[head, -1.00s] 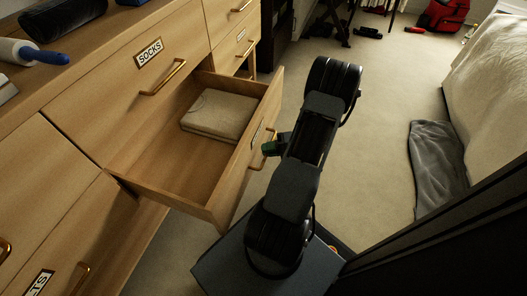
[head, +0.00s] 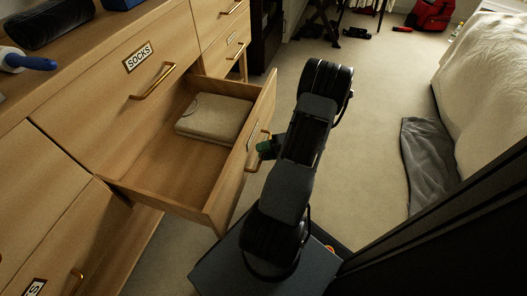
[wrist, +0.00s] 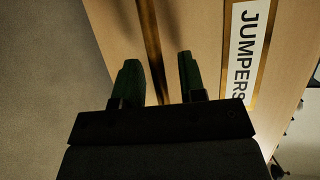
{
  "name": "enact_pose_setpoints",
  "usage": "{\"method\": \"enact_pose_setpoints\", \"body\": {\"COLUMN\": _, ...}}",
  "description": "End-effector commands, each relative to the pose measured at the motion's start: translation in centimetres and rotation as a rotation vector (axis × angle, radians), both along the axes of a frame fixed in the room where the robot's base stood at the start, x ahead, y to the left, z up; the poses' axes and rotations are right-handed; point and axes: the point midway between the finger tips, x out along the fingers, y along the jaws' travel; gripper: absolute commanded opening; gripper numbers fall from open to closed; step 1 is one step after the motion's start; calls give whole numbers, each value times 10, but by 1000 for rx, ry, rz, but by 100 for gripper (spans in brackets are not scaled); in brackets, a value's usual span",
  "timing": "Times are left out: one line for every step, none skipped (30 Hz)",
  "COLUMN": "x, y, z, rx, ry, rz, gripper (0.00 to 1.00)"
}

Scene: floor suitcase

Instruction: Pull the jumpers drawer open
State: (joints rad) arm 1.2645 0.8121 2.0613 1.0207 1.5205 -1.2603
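The jumpers drawer (head: 232,180) is pulled well out of the wooden dresser, below the socks drawer (head: 110,100). A folded beige garment (head: 214,117) lies inside it towards the back. Its front carries the JUMPERS label (wrist: 243,50) and a brass bar handle (wrist: 150,38). My gripper (head: 262,150) is at this handle, partly hidden by my arm in the head view. In the wrist view my green fingers (wrist: 160,80) stand on either side of the bar, with a gap showing between them and it. The gripper looks open around the handle.
A dark roll (head: 48,24) and a blue-handled lint roller (head: 30,62) lie on the dresser top. A grey blanket (head: 428,160) lies on the floor beside the bed (head: 485,90).

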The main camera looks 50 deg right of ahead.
Motion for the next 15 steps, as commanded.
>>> {"method": "enact_pose_setpoints", "body": {"x": 0, "y": 0, "z": 0, "rx": -1, "ry": -1, "rz": 0, "gripper": 37}}
{"method": "enact_pose_setpoints", "body": {"x": 0, "y": 0, "z": 0, "rx": -1, "ry": -1, "rz": 0, "gripper": 37}}
{"method": "enact_pose_setpoints", "body": {"x": -1, "y": -1, "z": 1, "rx": -1, "ry": -1, "rz": 0, "gripper": 37}}
{"method": "enact_pose_setpoints", "body": {"x": -2, "y": -3, "z": 1, "rx": -1, "ry": -1, "rz": -1, "gripper": 37}}
{"method": "enact_pose_setpoints", "body": {"x": -3, "y": -4, "z": 2, "rx": -2, "ry": 0, "rz": -1, "gripper": 37}}
{"method": "enact_pose_setpoints", "body": {"x": -6, "y": -7, "z": 3, "rx": -2, "ry": 0, "rz": -1, "gripper": 37}}
{"method": "enact_pose_setpoints", "body": {"x": -8, "y": -10, "z": 4, "rx": -2, "ry": 0, "rz": -3, "gripper": 37}}
{"method": "enact_pose_setpoints", "body": {"x": -11, "y": -14, "z": 5, "rx": -2, "ry": 0, "rz": -4, "gripper": 37}}
{"method": "enact_pose_setpoints", "body": {"x": -16, "y": -19, "z": 7, "rx": -2, "ry": 0, "rz": -3, "gripper": 37}}
{"method": "enact_pose_setpoints", "body": {"x": -20, "y": -23, "z": 8, "rx": -2, "ry": 0, "rz": -4, "gripper": 37}}
{"method": "enact_pose_setpoints", "body": {"x": -24, "y": -27, "z": 9, "rx": -2, "ry": -1, "rz": -5, "gripper": 37}}
{"method": "enact_pose_setpoints", "body": {"x": -30, "y": -34, "z": 11, "rx": -3, "ry": -1, "rz": -4, "gripper": 37}}
{"method": "enact_pose_setpoints", "body": {"x": -34, "y": -38, "z": 12, "rx": -2, "ry": -1, "rz": -5, "gripper": 37}}
{"method": "enact_pose_setpoints", "body": {"x": -39, "y": -43, "z": 14, "rx": -2, "ry": 0, "rz": -4, "gripper": 37}}
{"method": "enact_pose_setpoints", "body": {"x": -44, "y": -49, "z": 15, "rx": -2, "ry": 0, "rz": -5, "gripper": 37}}
